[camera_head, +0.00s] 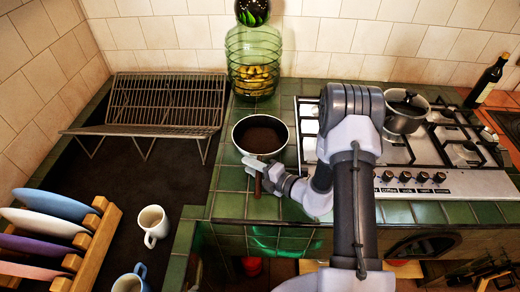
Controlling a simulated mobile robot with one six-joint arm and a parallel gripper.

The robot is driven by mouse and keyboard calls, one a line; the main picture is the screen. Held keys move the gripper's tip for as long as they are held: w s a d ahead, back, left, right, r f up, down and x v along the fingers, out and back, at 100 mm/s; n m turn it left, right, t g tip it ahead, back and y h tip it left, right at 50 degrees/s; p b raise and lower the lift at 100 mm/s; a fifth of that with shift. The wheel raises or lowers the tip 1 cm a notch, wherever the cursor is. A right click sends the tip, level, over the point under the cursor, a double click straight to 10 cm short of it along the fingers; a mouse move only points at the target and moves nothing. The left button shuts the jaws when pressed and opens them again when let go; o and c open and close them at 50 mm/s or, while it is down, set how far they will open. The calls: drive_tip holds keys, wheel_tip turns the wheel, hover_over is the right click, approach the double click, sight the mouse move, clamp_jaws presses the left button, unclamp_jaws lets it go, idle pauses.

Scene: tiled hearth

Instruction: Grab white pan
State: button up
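The white pan (260,133), with a pale rim and a dark brown inside, sits on the green tiled counter left of the stove. Its brown handle (258,188) points toward the front edge. My gripper (259,168) is at the near side of the pan, over the handle where it meets the rim. My gripper covers part of the handle. Whether the fingers are closed on the handle is too small to tell.
A gas stove (440,183) with a steel pot (405,115) is at the right. A green glass jar (253,65) stands behind the pan. At left are a wire rack (165,103), plates in a wooden rack (95,250), a white mug (152,224) and a blue mug (131,281).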

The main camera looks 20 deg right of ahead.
clamp_jaws()
idle(1.4)
